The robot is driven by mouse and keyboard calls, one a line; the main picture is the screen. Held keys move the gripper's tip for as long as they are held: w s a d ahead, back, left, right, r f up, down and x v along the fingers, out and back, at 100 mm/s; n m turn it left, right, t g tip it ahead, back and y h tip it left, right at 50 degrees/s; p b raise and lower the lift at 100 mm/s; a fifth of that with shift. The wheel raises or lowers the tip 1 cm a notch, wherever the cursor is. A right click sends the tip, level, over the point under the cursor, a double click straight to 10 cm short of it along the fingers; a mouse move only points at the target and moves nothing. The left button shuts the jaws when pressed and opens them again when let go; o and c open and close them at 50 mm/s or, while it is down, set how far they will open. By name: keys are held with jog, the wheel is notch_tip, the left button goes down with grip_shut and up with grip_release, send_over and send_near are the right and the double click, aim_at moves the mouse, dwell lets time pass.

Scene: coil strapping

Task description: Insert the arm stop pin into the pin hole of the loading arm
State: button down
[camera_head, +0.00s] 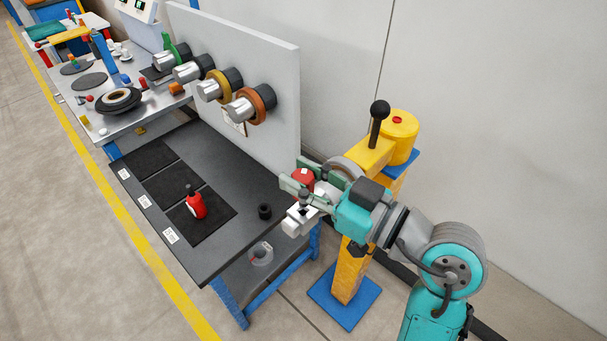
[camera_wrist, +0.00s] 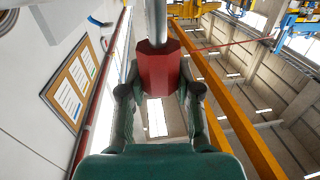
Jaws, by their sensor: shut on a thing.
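My gripper (camera_head: 299,176) is shut on the red faceted head of the arm stop pin (camera_head: 304,179), beside the right end of the dark bench. In the wrist view the green fingers of my gripper (camera_wrist: 162,92) press on both sides of the pin's red head (camera_wrist: 160,67), and its grey shaft (camera_wrist: 157,20) runs out of the top of the picture. The yellow loading arm (camera_head: 369,158) stands on a yellow post (camera_head: 346,274), right of and behind the gripper. My arm hides part of it. I cannot make out the pin hole, and the pin's tip is out of view.
The dark bench (camera_head: 230,235) bears a red bottle (camera_head: 195,203) and a small black ring (camera_head: 265,211). A grey panel (camera_head: 240,50) with several coil spindles rises behind it. A yellow drum (camera_head: 400,137) and a black-knobbed lever (camera_head: 379,118) are by the loading arm. Floor at left is clear.

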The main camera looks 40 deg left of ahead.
jog(key=shift+f, duration=2.2)
jog(key=c, duration=0.7)
grip_release()
jog(key=d, duration=1.2)
jog(key=shift+w, duration=0.3)
jog(key=shift+s+f, duration=0.1)
